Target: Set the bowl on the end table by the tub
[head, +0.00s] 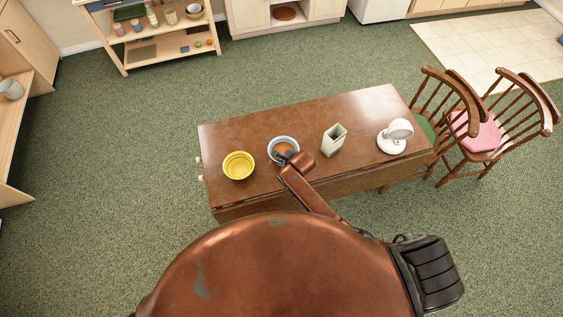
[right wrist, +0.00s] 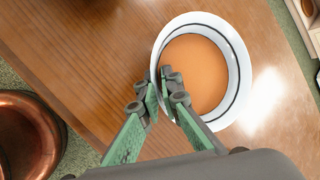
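The bowl (head: 284,144), white-blue outside with an orange inside, is over the brown wooden table (head: 320,108), left of its middle. My right gripper (head: 286,158) is at its near rim. In the right wrist view the bowl (right wrist: 202,75) shows from above, with the fingers (right wrist: 160,92) close together, one on each side of the rim, gripping it. Whether the bowl touches the tabletop I cannot tell. A round yellow tub-like vessel (head: 238,165) stands left of the bowl. No separate end table is clearly seen. My left gripper is not in view.
A pale green square vase (head: 334,139) and a white lamp-like item (head: 395,136) stand right of the bowl. Two wooden chairs (head: 482,140) are at the table's right end. A shelf cart (head: 160,45) stands at the back left. Green carpet left of the table is clear.

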